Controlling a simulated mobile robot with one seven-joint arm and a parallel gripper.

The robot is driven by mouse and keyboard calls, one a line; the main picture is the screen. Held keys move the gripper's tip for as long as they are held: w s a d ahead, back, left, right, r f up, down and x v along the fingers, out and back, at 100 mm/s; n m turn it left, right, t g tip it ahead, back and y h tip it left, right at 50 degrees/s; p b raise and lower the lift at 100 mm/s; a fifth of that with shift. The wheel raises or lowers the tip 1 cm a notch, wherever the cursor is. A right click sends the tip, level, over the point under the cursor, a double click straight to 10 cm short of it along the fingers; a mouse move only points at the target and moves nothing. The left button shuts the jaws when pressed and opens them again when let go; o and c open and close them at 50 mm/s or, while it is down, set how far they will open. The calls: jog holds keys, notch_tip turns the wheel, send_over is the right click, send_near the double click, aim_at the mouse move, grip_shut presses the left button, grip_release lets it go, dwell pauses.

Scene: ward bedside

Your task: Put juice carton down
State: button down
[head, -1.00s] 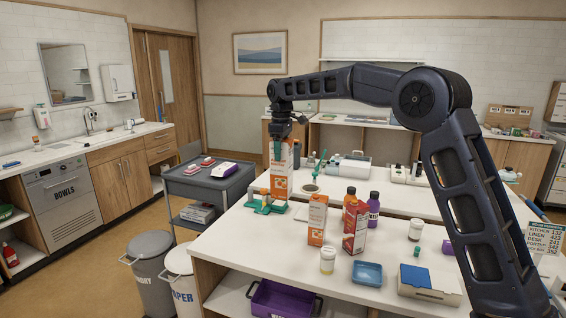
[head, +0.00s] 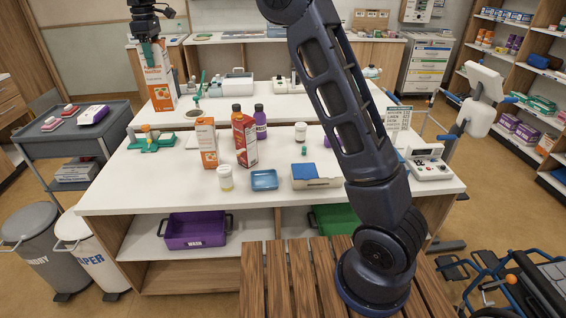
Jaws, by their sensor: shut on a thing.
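My gripper (head: 150,48) is at the top left of the head view, pointing down and shut on the top of an orange-and-white juice carton (head: 158,88). The carton hangs upright below the fingers, at the left part of the white counter (head: 290,189). I cannot tell whether its base touches the surface. A second orange-and-white carton (head: 207,146) and a red-and-white carton (head: 245,140) stand upright near the middle left of the counter, apart from the gripper.
A green stand (head: 152,143) is at the counter's left. Orange- and purple-coloured bottles (head: 261,122), a white jar (head: 225,181), a blue tray (head: 264,180) and a blue-topped box (head: 318,178) stand around the cartons. The counter's front left is clear. A grey trolley (head: 72,140) stands left.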

jog(key=w+d, duration=0.3)
jog(key=d, duration=1.1)
jog(key=w+d, duration=0.4)
jog(key=d, duration=1)
jog(key=w+d, duration=0.3)
jog(key=d, duration=1.1)
notch_tip(320, 180, down, 33)
jog(key=shift+a, duration=0.3)
jog(key=shift+c, duration=1.4)
grip_release()
jog(key=shift+f, duration=0.1)
